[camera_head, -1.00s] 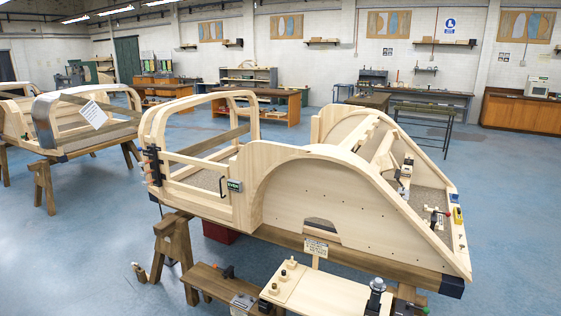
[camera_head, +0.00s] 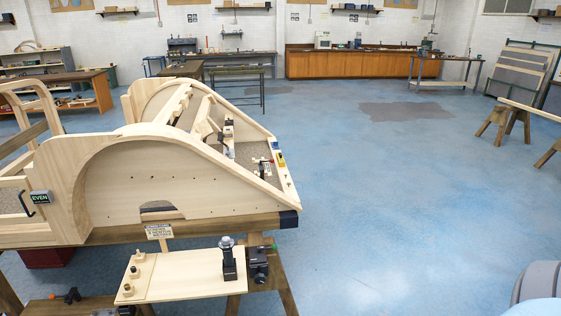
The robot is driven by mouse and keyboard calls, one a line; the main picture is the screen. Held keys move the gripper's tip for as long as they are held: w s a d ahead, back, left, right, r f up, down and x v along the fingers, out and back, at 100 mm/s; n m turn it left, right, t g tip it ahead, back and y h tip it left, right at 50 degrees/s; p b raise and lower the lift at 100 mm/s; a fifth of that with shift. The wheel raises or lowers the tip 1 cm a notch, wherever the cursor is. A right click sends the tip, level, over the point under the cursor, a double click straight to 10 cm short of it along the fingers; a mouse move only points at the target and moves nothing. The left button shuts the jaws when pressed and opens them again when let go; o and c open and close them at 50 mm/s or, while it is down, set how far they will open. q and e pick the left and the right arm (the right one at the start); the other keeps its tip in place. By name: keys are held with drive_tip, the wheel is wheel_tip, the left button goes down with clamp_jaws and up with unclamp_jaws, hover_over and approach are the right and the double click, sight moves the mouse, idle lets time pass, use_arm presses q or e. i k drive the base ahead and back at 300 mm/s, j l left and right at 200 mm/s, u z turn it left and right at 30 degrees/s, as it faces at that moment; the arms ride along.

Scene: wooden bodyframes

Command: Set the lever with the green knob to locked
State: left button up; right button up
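A small green knob (camera_head: 274,247) shows beside a dark clamp-like device (camera_head: 259,264) at the right end of the low bench in front of the wooden bodyframe (camera_head: 140,185). The lever's arm and its setting are too small to tell. A small lever with a red end (camera_head: 265,161) sits inside the frame's right end, near a yellow part (camera_head: 281,159) and a blue part. Neither of my grippers is in view.
A pale board (camera_head: 185,274) with a dark upright post (camera_head: 228,258) lies on the low bench. A trestle (camera_head: 503,125) stands at the far right.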

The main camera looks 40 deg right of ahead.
sight(273, 247)
drive_tip(key=i+l, duration=0.1)
drive_tip(key=l, duration=0.55)
drive_tip(key=i+l, duration=0.1)
drive_tip(key=l, duration=0.5)
drive_tip(key=i+l, duration=0.1)
drive_tip(key=l, duration=1.15)
drive_tip(key=i+l, duration=0.15)
drive_tip(key=l, duration=0.5)
drive_tip(key=i+l, duration=0.1)
drive_tip(key=l, duration=0.55)
drive_tip(key=i+l, duration=0.1)
drive_tip(key=l, duration=0.5)
drive_tip(key=i+l, duration=0.15)
drive_tip(key=l, duration=0.2)
drive_tip(key=i+l, duration=0.1)
drive_tip(key=l, duration=0.3)
drive_tip(key=i+l, duration=0.15)
drive_tip(key=l, duration=0.2)
drive_tip(key=i+l, duration=0.1)
drive_tip(key=i, duration=0.3)
drive_tip(key=i+l, duration=0.15)
drive_tip(key=i, duration=0.3)
drive_tip(key=i+l, duration=0.1)
drive_tip(key=i, duration=0.3)
